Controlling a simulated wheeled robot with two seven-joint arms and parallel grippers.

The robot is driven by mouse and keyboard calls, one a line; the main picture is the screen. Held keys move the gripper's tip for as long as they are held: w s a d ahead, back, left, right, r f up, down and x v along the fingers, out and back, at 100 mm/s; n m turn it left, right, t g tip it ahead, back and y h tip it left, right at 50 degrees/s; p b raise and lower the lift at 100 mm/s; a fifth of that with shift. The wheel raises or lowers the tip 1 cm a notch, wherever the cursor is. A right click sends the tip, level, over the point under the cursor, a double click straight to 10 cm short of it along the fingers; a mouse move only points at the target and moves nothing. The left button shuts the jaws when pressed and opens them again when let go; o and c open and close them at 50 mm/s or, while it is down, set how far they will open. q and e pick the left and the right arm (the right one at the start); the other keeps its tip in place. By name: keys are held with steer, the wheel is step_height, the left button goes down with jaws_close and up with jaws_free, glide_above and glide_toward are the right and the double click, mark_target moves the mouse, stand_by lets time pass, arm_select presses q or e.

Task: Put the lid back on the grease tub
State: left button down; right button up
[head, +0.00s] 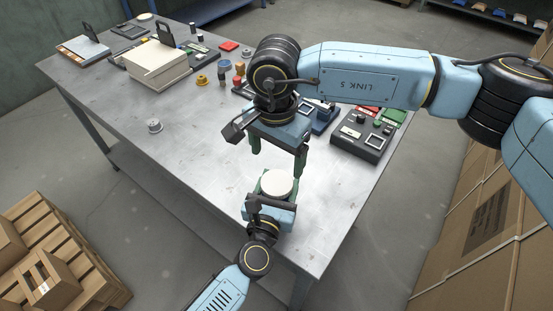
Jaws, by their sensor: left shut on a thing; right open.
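A round cream-white tub (277,182) with a pale, flat-looking top is near the table's front right part. My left gripper (277,189) is shut around its sides, with a dark green finger at each side. I cannot tell whether the pale top is a lid or the tub's contents. My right gripper (277,156) is open and empty, fingers pointing down, just beyond the tub in the picture. No separate lid can be made out for sure; the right arm hides part of the table.
A beige box (158,64), yellow piece (202,80) and several small parts lie farther back. A dark control panel (361,139) is at right.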

mark_target(277, 182)
steer(key=shift+f, duration=4.05)
steer(key=c, duration=1)
steer(key=shift+w+m, duration=0.1)
steer(key=shift+m, duration=1.6)
steer(key=o, duration=1.1)
